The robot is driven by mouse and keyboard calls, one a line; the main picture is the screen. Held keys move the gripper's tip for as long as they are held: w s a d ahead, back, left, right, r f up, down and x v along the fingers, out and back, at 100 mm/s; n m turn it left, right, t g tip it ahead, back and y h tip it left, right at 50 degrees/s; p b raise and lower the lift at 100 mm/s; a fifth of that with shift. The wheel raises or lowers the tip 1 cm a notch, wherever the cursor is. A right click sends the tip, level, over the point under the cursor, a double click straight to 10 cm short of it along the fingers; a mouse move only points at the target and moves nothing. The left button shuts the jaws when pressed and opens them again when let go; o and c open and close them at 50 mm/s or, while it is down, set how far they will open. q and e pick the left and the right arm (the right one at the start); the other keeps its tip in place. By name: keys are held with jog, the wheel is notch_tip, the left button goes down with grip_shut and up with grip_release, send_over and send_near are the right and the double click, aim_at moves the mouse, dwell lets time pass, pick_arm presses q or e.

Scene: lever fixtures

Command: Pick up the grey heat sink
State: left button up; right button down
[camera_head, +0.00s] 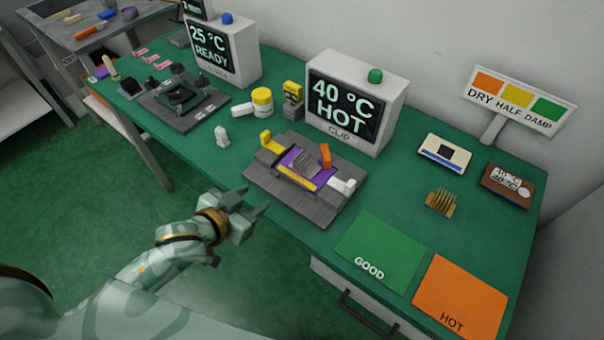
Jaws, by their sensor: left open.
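A grey finned block, which looks like the grey heat sink (304,162), sits on a purple board (324,177) in the middle lever fixture (303,206). An orange lever (325,156) stands upright beside it, and a yellow bar lies along the board's near side. My left gripper (255,199) is open and empty at the table's front edge, left of and nearer than this fixture, apart from the heat sink. My right gripper is not in view.
A display reading 40 °C HOT (352,104) stands behind the fixture. A brass finned piece (440,203) lies to the right, beyond the green GOOD mat (380,250) and orange HOT mat (460,298). A small white piece (221,137) and yellow-lidded jar (262,102) stand left.

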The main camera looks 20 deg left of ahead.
aim_at(299, 164)
pick_arm(q)
notch_tip(299, 164, up, 4)
jog(key=w+d+t+h+b, duration=0.1)
jog(key=w+d+h, duration=0.1)
jog(key=d, duration=0.1)
jog(key=b+x, duration=0.3)
jog(key=x, duration=0.6)
jog(key=shift+a, duration=0.15)
jog(key=shift+w, duration=0.25)
jog(key=b+x, duration=0.1)
jog(key=x, duration=0.1)
jog(key=b+x, duration=0.1)
jog(key=x, duration=0.1)
jog(key=shift+w+f+b, duration=0.25)
jog(key=shift+f+b, duration=0.15)
jog(key=shift+w+d, duration=0.3)
jog(key=shift+r, duration=0.1)
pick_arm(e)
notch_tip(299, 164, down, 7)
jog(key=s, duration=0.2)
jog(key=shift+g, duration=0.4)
pick_arm(q)
jog(key=shift+c, duration=0.3)
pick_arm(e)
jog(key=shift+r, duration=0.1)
pick_arm(q)
jog(key=c, duration=0.6)
